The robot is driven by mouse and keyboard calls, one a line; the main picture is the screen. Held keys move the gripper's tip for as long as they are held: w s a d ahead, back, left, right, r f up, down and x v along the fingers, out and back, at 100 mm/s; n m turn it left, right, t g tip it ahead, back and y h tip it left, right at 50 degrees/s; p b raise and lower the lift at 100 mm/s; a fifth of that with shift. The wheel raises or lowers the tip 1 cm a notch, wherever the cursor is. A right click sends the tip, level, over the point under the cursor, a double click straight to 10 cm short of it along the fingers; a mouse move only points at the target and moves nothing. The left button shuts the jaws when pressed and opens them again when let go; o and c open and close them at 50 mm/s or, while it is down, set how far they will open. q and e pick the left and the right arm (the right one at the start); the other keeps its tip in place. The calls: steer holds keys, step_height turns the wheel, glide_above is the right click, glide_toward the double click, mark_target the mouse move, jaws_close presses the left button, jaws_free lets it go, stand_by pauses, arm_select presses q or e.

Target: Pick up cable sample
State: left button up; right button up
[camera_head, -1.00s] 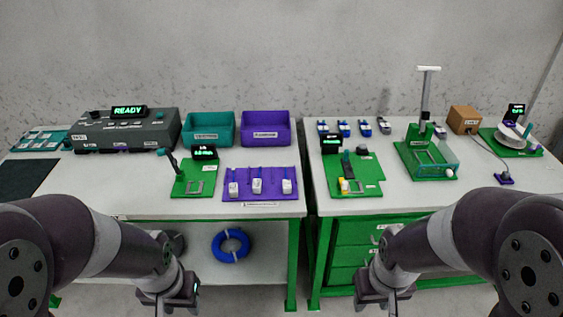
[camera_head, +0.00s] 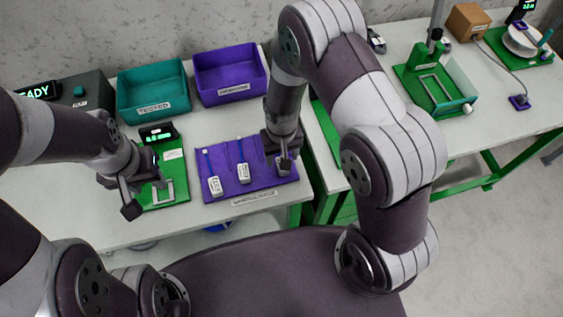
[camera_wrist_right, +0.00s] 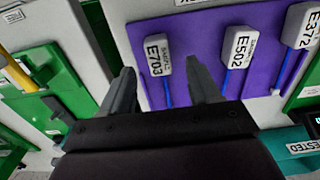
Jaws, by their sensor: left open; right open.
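A purple tray (camera_head: 228,190) holds white-ended blue cable samples. In the head view the left sample (camera_head: 214,186) and middle sample (camera_head: 243,173) show; my right gripper (camera_head: 284,164) covers the right one. In the right wrist view, my right gripper (camera_wrist_right: 160,70) is open, with the white end labelled E703 (camera_wrist_right: 158,56) showing between its fingertips. I cannot tell whether the fingers touch it. The E502 end (camera_wrist_right: 237,47) and a third end (camera_wrist_right: 302,25) lie beside it. My left gripper (camera_head: 144,197) is open and empty by the green fixture (camera_head: 174,175).
A teal bin (camera_head: 153,92) and a purple bin (camera_head: 230,75) stand behind the tray. A green stand (camera_head: 435,82) is on the right table. My right arm hides much of that table. A gap separates the tables.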

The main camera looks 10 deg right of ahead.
steer(key=f, duration=0.4)
steer(key=shift+w, duration=0.2)
steer(key=shift+s, duration=0.15)
steer(key=c, duration=0.8)
jaws_close()
